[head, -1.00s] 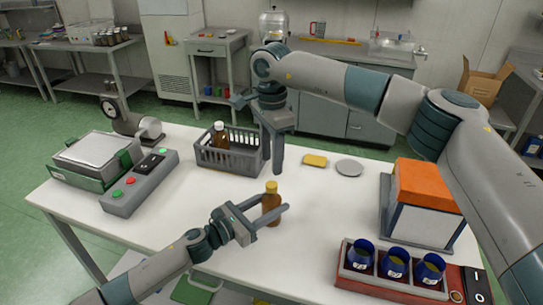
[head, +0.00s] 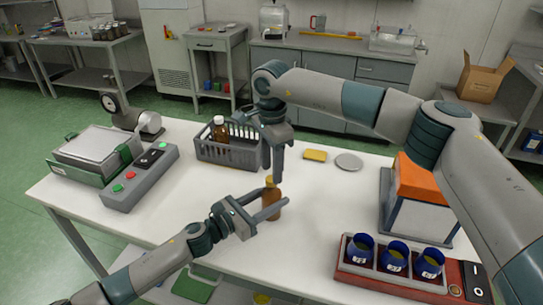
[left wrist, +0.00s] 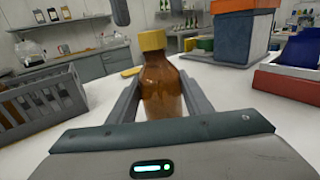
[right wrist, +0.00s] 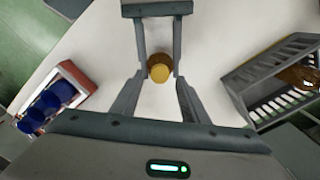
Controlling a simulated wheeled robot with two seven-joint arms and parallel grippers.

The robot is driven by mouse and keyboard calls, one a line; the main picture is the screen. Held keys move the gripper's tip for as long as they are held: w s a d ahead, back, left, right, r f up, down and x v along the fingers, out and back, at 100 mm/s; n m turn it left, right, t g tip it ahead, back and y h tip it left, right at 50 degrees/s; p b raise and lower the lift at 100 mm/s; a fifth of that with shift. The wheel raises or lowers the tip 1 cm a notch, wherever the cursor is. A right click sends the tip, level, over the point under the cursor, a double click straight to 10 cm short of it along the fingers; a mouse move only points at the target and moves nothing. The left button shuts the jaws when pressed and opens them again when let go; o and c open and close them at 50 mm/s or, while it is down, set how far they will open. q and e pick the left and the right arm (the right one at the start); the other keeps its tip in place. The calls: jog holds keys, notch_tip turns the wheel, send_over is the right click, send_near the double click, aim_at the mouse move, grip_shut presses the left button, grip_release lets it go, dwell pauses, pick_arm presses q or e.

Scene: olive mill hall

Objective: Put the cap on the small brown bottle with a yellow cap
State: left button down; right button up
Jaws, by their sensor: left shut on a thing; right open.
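The small brown bottle (head: 273,205) stands upright at the middle of the table, its yellow cap (head: 271,181) sitting on its mouth. I cannot tell how tightly the cap is seated. In the left wrist view the bottle (left wrist: 163,88) and cap (left wrist: 151,40) show large. My left gripper (head: 274,197) is shut on the bottle's body from the side. My right gripper (head: 272,174) points down, open, just above the bottle. In the right wrist view the cap (right wrist: 160,68) lies between its fingertips, seen from above, with nothing gripped.
A grey basket (head: 213,153) holding a white-capped brown bottle (head: 220,131) stands behind left. A yellow sponge-like block (head: 315,155) and grey disc (head: 348,162) lie behind right. A red rack (head: 393,277) with blue cups is front right; a button box (head: 140,178) is left.

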jog(key=shift+f, duration=1.45)
grip_shut()
jog(key=m, duration=1.5)
jog(key=shift+o, duration=0.7)
grip_release()
notch_tip(320, 180, up, 12)
